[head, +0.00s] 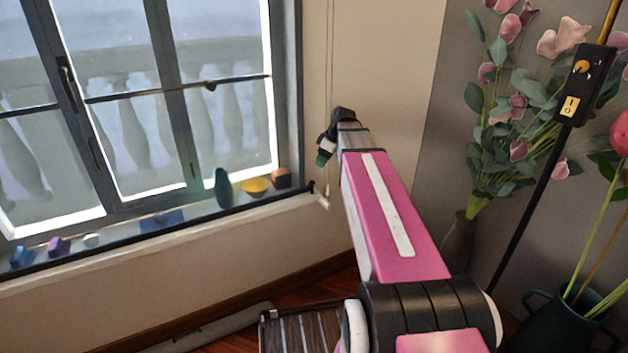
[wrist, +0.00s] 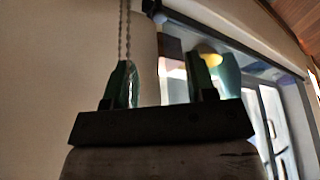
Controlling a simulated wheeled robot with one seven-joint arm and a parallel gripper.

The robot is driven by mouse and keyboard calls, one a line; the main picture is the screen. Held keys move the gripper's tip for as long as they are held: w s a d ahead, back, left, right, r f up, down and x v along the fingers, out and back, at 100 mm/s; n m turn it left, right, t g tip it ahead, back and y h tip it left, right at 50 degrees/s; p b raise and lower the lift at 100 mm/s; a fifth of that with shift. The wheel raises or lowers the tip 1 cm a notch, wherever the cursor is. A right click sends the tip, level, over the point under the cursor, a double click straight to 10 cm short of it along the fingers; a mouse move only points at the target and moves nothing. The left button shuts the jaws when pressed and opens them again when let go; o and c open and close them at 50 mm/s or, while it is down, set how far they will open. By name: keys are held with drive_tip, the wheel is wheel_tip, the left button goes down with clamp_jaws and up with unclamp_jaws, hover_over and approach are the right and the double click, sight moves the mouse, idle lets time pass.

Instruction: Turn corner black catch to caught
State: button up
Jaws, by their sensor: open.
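A small black piece (head: 312,187) sits at the right end of the dark sill rail, at the window's lower corner. It looks like the catch, but it is too small in the head view to tell which way it is turned. A dark rounded piece at the rail's end also shows at the top of the wrist view (wrist: 154,9). My gripper (head: 322,155) is above the black piece in the head view, apart from it. In the wrist view my gripper (wrist: 161,84) has its two green fingers spread with nothing held between them.
A beaded cord (wrist: 124,45) hangs close behind one finger. A green vase (head: 222,188), a yellow bowl (head: 255,186) and a brown block (head: 281,178) stand on the sill. A black switch box (head: 586,85) is on a pole among flowers at right.

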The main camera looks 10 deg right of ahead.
sight(312, 182)
drive_tip(key=x, duration=1)
drive_tip(key=shift+w+a+f, duration=0.1)
drive_tip(key=shift+f, duration=0.3)
